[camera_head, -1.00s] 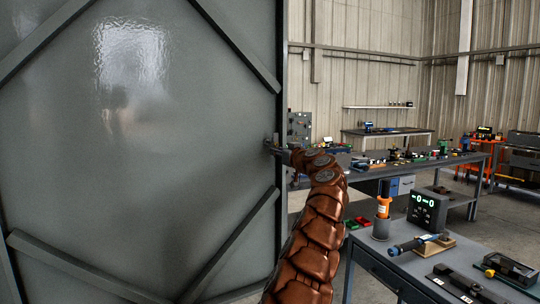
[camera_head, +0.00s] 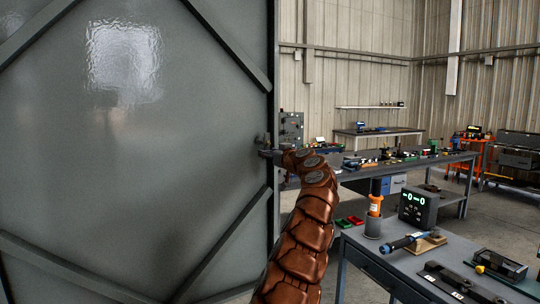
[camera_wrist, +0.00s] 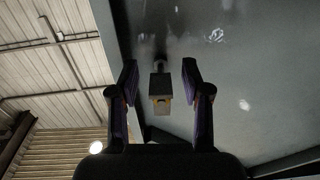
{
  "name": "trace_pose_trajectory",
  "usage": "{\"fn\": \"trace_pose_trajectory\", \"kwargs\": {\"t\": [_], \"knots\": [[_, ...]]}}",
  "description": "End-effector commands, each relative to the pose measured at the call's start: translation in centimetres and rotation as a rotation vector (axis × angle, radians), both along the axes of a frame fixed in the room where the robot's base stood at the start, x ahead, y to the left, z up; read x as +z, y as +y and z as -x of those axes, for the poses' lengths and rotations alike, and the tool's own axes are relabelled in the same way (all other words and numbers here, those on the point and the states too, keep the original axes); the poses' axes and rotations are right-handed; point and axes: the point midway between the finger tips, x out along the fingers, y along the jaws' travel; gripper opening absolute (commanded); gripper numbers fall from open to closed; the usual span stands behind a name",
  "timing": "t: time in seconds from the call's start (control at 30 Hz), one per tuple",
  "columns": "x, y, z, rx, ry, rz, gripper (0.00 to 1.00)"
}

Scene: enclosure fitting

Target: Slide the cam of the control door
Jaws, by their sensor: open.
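The control door (camera_head: 130,150) is a large grey panel with diagonal braces, filling the left of the head view; its surface also shows in the wrist view (camera_wrist: 230,85). The cam (camera_wrist: 160,92) is a small block on a short stem on the door face, near the door's right edge. In the head view the cam (camera_head: 260,138) is small and partly hidden by my gripper (camera_head: 265,152). In the wrist view my gripper (camera_wrist: 160,70) is open, with one finger on each side of the cam and a visible gap to each.
A near workbench (camera_head: 365,262) with a torque tool, a digital readout box (camera_head: 418,208) and trays stands to the right of my arm. A longer bench (camera_head: 400,168) with several tools is behind it. A grey control box (camera_head: 291,128) shows just past the door edge.

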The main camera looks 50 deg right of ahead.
Motion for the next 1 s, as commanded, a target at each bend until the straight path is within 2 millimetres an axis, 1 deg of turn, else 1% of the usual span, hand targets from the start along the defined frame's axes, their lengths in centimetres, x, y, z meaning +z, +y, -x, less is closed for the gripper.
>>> {"fn": "trace_pose_trajectory", "kwargs": {"t": [0.27,0.47,0.63,0.8,1.0], "knots": [[0.5,0.4,0.6,0.001,-0.005,0.004,0.48],[0.7,0.8,1.9,0.002,-0.009,0.006,0.48],[0.2,1.1,3.0,0.003,-0.004,0.0,0.48],[0.7,1.5,4.3,0.001,-0.009,0.007,0.48],[0.2,1.8,5.5,0.002,-0.004,0.001,0.48]]}}
